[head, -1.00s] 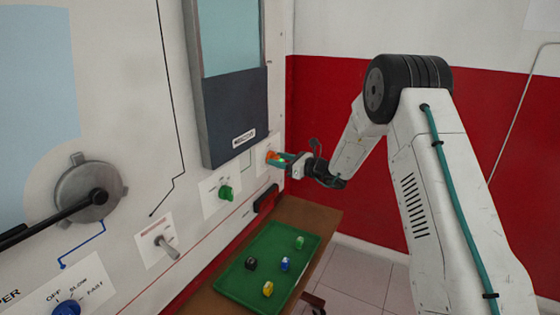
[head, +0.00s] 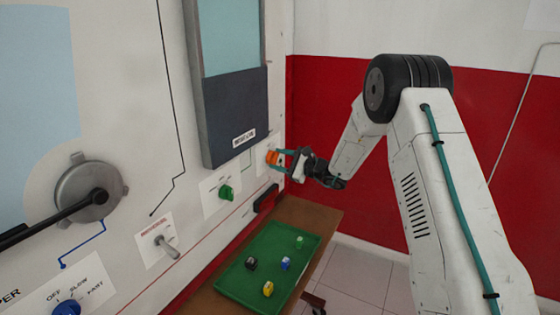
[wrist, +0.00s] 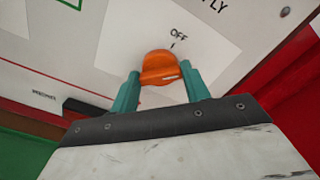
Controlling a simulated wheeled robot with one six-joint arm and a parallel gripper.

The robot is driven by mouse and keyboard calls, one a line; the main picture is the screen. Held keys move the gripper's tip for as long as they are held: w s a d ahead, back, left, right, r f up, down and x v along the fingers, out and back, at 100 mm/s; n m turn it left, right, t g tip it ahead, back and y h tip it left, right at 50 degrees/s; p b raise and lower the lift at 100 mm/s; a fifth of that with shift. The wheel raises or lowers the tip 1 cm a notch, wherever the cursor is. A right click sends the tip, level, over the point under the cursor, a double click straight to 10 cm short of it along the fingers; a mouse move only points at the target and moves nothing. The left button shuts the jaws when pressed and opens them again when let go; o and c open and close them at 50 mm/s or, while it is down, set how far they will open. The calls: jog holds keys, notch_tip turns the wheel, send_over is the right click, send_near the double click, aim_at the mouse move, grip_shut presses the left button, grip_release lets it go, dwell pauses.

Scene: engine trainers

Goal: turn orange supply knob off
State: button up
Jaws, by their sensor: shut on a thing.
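The orange supply knob (head: 272,157) is on a white label plate at the far right end of the panel. In the wrist view the orange knob (wrist: 160,68) sits between the two teal fingers of my gripper (wrist: 160,90), which is shut on it. The word OFF and a short tick mark (wrist: 174,45) show on the plate just above the knob. I cannot tell exactly where the knob points. In the head view my gripper (head: 283,160) reaches the knob from the right, with one finger above and one below.
A green knob (head: 226,193), a toggle switch (head: 167,246) and a blue knob (head: 67,309) are on the panel further left. A green tray (head: 235,290) with several small coloured pieces lies on a brown bench below. A dark block (head: 266,198) juts from the panel under the knobs.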

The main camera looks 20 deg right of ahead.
jog(key=n, duration=0.4)
jog(key=shift+n, duration=0.3)
jog(key=shift+f+n, duration=0.1)
jog(key=shift+n, duration=2.5)
jog(key=o, duration=1)
jog(key=shift+s, duration=0.1)
jog(key=v, duration=0.7)
jog(key=shift+s+d, duration=0.25)
jog(key=shift+d, duration=0.05)
